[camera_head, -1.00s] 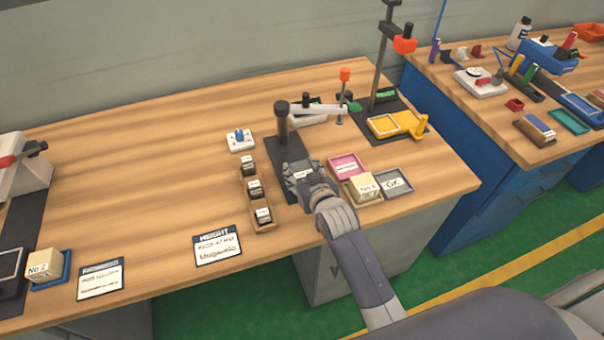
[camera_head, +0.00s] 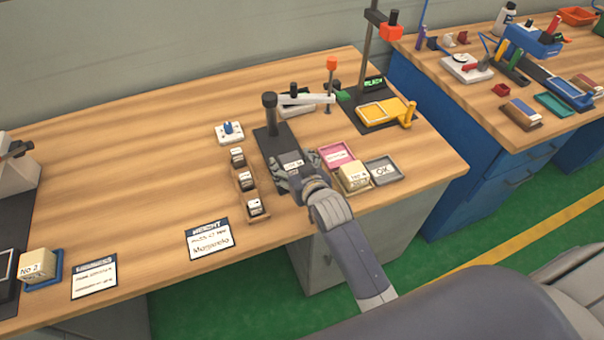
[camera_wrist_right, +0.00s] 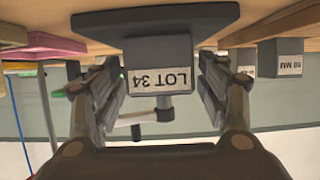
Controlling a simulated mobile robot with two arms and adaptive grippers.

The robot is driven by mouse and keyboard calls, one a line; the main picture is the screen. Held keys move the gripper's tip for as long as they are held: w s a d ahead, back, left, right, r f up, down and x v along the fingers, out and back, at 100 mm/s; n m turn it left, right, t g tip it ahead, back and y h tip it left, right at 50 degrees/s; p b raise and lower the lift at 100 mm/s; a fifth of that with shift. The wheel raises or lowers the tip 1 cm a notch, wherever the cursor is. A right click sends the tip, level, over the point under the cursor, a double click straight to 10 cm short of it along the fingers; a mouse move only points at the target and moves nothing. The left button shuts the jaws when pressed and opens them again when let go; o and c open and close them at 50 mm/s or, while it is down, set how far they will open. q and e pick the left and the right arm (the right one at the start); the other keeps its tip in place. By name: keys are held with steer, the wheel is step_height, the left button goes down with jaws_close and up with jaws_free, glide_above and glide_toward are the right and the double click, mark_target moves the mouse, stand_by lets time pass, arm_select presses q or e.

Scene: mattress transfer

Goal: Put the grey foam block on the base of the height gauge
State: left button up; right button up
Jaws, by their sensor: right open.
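The grey foam block (camera_wrist_right: 158,60), labelled LOT 34, shows in the right wrist view, which is upside down. Its far face lies against the dark base (camera_wrist_right: 150,18) of the height gauge, so it rests on that base. My right gripper (camera_wrist_right: 160,88) is open, one finger on each side of the block, with gaps visible. In the head view the right gripper (camera_head: 294,170) reaches over the near end of the black gauge base (camera_head: 268,143), partly hiding the block. The gauge's dark post (camera_head: 270,115) stands at the base's far end. My left gripper is not in view.
Right of the gripper lie a pink tray (camera_head: 336,154), a cream block (camera_head: 353,178) and a grey OK tray (camera_head: 384,171). A wooden rack (camera_head: 243,188) with small dark blocks stands left. Bare tabletop (camera_head: 130,180) lies farther left.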

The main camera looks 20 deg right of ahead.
steer(key=v, duration=1.1)
steer(key=s+d+f+n+g, duration=0.15)
steer(key=s+f+g, duration=0.35)
steer(key=s, duration=0.6)
steer(key=s+d+f+g, duration=0.2)
steer(key=s+f+g, duration=0.3)
steer(key=s, duration=0.5)
step_height(320, 180, down, 25)
steer(key=s+g, duration=0.1)
steer(key=s, duration=0.1)
steer(key=s+d+f+g, duration=0.1)
steer(key=s+d+f, duration=0.1)
steer(key=s+f, duration=1.4)
steer(key=shift+s+d+f, duration=0.2)
steer(key=shift+s+d, duration=0.05)
steer(key=shift+s, duration=0.15)
